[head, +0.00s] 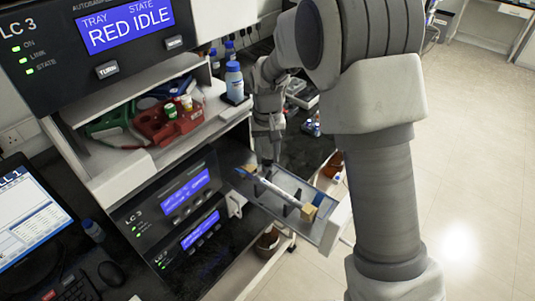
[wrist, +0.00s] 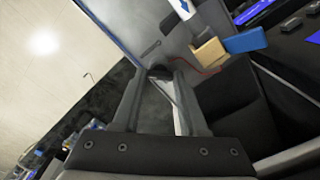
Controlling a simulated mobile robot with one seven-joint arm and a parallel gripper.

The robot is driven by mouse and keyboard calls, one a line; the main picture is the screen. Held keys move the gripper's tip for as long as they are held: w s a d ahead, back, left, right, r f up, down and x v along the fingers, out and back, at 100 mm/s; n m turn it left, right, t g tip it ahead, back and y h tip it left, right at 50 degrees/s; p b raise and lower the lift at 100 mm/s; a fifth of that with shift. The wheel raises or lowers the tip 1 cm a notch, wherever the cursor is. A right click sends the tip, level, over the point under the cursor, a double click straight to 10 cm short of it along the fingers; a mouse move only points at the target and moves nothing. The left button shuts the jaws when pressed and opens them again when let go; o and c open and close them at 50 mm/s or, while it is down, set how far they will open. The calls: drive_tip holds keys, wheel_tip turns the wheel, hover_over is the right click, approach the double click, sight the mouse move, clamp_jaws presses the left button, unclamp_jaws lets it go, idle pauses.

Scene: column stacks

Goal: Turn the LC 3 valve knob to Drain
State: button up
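The LC 3 stack shows in the head view, with its top unit (head: 125,45) reading RED IDLE and lower units (head: 172,197) with blue displays. An open tray (head: 325,232) sticks out from the stack, holding a white and blue column (head: 277,190) and a tan block (head: 309,212). The block also shows in the wrist view (wrist: 208,52). My gripper (head: 267,163) points down at the tray's inner end. In the wrist view its fingers (wrist: 158,78) stand apart, with a small dark rounded part between their tips. I cannot tell if this is the valve knob; no Drain mark is readable.
A blue block (wrist: 245,42) sits beside the tan one. Bottles (head: 234,82) and a red rack (head: 166,122) stand on the shelf above. A monitor (head: 30,225) is at the left. Open floor (head: 480,190) lies at the right.

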clamp_jaws()
drive_tip(key=shift+n, duration=0.3)
drive_tip(key=n, duration=0.2)
drive_tip(key=shift+n, duration=0.4)
drive_tip(key=n, duration=0.3)
drive_tip(key=shift+n, duration=0.3)
drive_tip(key=n, duration=0.5)
drive_tip(key=shift+r, duration=0.1)
drive_tip(key=n+p, duration=0.1)
drive_tip(key=n, duration=0.4)
drive_tip(key=shift+n+p, duration=0.35)
drive_tip(key=shift+n, duration=0.05)
